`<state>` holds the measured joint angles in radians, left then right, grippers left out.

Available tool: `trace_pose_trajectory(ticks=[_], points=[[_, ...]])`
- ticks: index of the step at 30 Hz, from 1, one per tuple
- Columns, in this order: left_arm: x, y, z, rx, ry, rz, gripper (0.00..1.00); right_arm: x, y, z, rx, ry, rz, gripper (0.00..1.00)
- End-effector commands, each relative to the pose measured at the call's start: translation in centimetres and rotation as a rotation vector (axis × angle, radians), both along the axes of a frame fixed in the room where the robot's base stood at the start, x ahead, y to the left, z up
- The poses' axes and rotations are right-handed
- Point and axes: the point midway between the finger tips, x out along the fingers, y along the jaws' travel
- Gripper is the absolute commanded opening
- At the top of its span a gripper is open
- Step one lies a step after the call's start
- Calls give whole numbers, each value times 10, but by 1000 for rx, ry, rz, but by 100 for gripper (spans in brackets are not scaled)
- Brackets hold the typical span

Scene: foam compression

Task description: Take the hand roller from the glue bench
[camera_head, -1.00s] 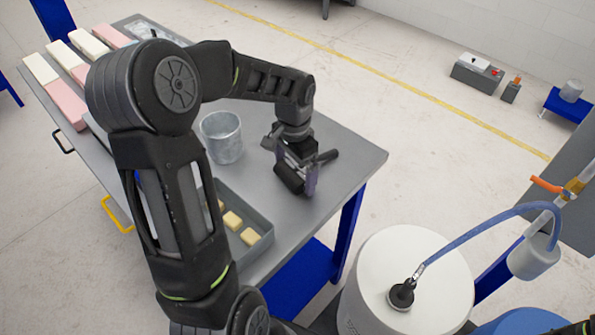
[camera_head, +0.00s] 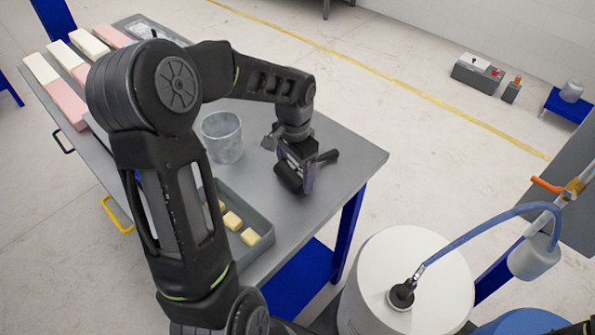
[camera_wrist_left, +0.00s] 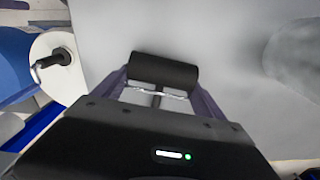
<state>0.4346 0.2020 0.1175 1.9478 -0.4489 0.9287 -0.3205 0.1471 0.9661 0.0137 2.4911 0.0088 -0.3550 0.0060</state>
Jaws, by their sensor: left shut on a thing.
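The hand roller, with a black cylinder (camera_head: 289,178) and a dark handle (camera_head: 328,156), is at the right end of the grey glue bench (camera_head: 352,158). My left gripper (camera_head: 303,174) points down over it and is shut on it, with a purplish finger beside the roller. In the left wrist view the black cylinder (camera_wrist_left: 163,70) and its thin wire frame show between the two fingers of my left gripper (camera_wrist_left: 160,90). The gripper hides part of the roller, and I cannot tell whether it touches the bench. My right gripper is not in view.
A grey tray (camera_head: 262,226) with several yellowish blocks lies near the front edge. Pink and white foam blocks (camera_head: 66,103) lie at the far left. A white-topped drum (camera_head: 440,270) stands right of the bench.

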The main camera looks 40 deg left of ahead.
Motion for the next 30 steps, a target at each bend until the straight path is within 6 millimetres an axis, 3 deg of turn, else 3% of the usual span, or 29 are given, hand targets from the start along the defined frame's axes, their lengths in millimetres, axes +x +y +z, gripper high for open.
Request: trace_pose_trajectory(ticks=[8,21,30], points=[[1,0,9,2,-3,0,32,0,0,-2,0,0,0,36],[1,0,85,2,-5,0,32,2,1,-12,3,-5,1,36],[0,0,101,0,0,0,32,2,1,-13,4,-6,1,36]])
